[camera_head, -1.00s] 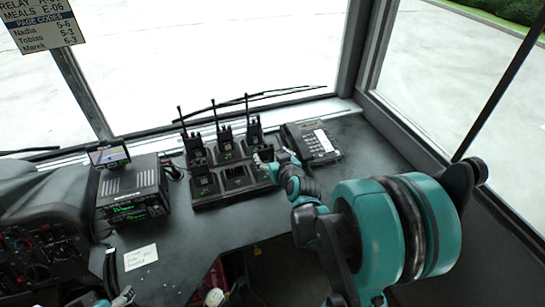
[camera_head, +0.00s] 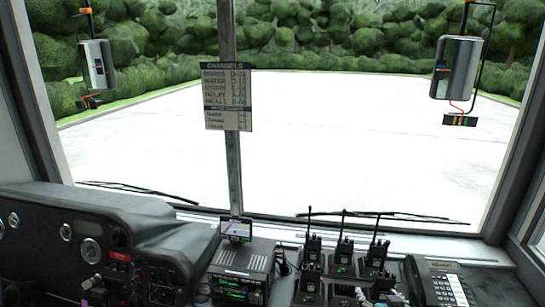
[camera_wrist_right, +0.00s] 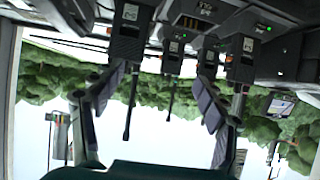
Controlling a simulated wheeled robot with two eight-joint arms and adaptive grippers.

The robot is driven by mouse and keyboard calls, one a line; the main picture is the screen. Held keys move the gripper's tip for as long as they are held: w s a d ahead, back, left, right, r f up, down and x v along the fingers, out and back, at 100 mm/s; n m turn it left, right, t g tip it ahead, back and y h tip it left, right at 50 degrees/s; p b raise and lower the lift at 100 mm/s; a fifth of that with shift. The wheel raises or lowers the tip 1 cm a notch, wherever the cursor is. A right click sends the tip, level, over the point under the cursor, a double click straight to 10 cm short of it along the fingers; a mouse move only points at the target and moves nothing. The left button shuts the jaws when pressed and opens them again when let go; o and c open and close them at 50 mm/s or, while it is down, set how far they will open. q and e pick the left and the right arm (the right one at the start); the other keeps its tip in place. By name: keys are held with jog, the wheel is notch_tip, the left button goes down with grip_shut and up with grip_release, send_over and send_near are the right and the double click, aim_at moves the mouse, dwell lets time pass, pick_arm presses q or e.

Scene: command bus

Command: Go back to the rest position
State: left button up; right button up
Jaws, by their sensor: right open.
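My right gripper (camera_head: 376,297) shows only in part at the bottom edge of the head view, over the front of the radio charger. In the right wrist view, which is upside down, its two fingers (camera_wrist_right: 160,82) are spread apart with a gap between them. Black handheld radios with antennas, one of them here (camera_wrist_right: 130,40), show beyond the fingers; none is clamped. In the head view three radios stand in the back row, such as the middle one (camera_head: 344,250), and one stands front left (camera_head: 309,284). My left gripper is not in view.
A desk phone (camera_head: 440,288) stands right of the radios. A radio unit (camera_head: 240,270) with a small screen (camera_head: 237,229) on top stands left of them. The dashboard (camera_head: 90,235) fills the lower left. A channel card (camera_head: 227,100) hangs at the windshield post.

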jog(key=s+a+n+g+y, duration=0.1)
jog(key=s+a+g, duration=0.4)
jog(key=s+a, duration=0.8)
jog(key=s+n, duration=0.1)
jog(key=s, duration=0.3)
jog(key=shift+a+f+y, duration=0.35)
jog(key=shift+f+y, duration=0.05)
jog(key=shift+w, duration=0.1)
